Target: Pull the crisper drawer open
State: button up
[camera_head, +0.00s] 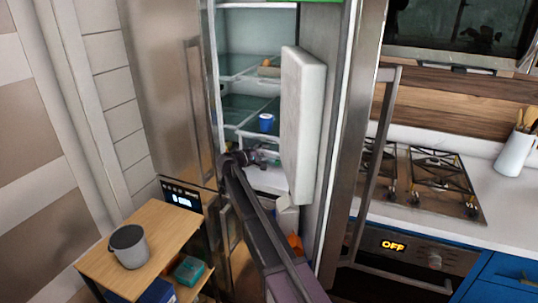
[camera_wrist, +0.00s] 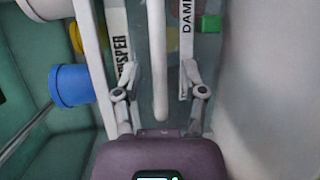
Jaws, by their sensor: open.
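The open fridge (camera_head: 250,60) shows in the head view. My gripper (camera_head: 262,158) reaches into its lower part, at the front of the white crisper drawer (camera_head: 268,180). In the wrist view my gripper (camera_wrist: 160,72) has its two fingers apart. A pale bar (camera_wrist: 160,75), which looks like a handle, runs between them without clear contact. My arm hides part of the drawer front in the head view.
A blue mug (camera_head: 266,122) stands on the shelf above, also at left in the wrist view (camera_wrist: 72,86). The thick white inner door (camera_head: 303,120) stands close on the right. A wooden cart (camera_head: 165,245) with a grey pot (camera_head: 129,247) is at lower left.

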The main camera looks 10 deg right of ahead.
jog(key=shift+x, duration=0.85)
